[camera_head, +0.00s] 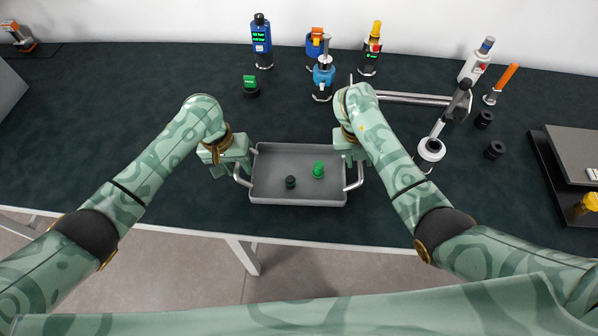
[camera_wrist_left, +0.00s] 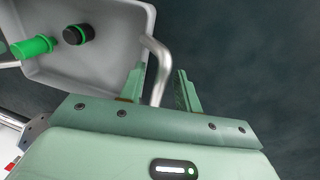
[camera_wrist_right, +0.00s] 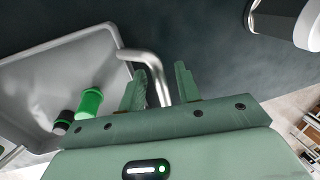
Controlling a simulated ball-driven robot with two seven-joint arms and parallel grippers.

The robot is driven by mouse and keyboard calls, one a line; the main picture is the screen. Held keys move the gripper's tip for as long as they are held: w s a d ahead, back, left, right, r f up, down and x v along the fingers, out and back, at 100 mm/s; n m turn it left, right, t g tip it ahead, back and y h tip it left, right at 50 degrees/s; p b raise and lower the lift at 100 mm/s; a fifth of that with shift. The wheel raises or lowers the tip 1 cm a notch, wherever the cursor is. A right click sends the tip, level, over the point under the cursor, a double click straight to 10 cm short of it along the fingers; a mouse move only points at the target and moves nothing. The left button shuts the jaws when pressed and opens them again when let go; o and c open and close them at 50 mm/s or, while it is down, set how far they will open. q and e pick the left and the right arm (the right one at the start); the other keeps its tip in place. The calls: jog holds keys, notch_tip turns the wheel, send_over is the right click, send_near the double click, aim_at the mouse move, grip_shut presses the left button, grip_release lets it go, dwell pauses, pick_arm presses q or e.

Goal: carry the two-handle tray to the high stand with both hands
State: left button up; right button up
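The grey two-handle tray (camera_head: 262,195) lies flat on the dark table near its front edge. It holds a green piece (camera_head: 318,169) and a black piece with a green ring (camera_head: 291,182). My left gripper (camera_head: 237,168) is at the left handle (camera_head: 243,181); in the left wrist view its open fingers (camera_wrist_left: 162,88) stand either side of the handle, with a gap. My right gripper (camera_head: 353,158) is at the right handle (camera_head: 359,178); in the right wrist view its open fingers (camera_wrist_right: 160,88) also straddle the bar. I cannot tell which thing is the high stand.
A dark platform (camera_head: 543,165) with a raised grey slab (camera_head: 580,148) stands at the right. A grey block (camera_head: 8,90) is at the left edge. A metal-armed fixture (camera_head: 431,149) and black rings (camera_head: 494,150) sit right of my right arm. Several devices (camera_head: 261,40) stand behind.

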pick_arm(q)
jog(key=shift+f, duration=0.1)
pick_arm(e)
jog(key=shift+f, duration=0.1)
pick_arm(q)
grip_shut()
pick_arm(e)
grip_shut()
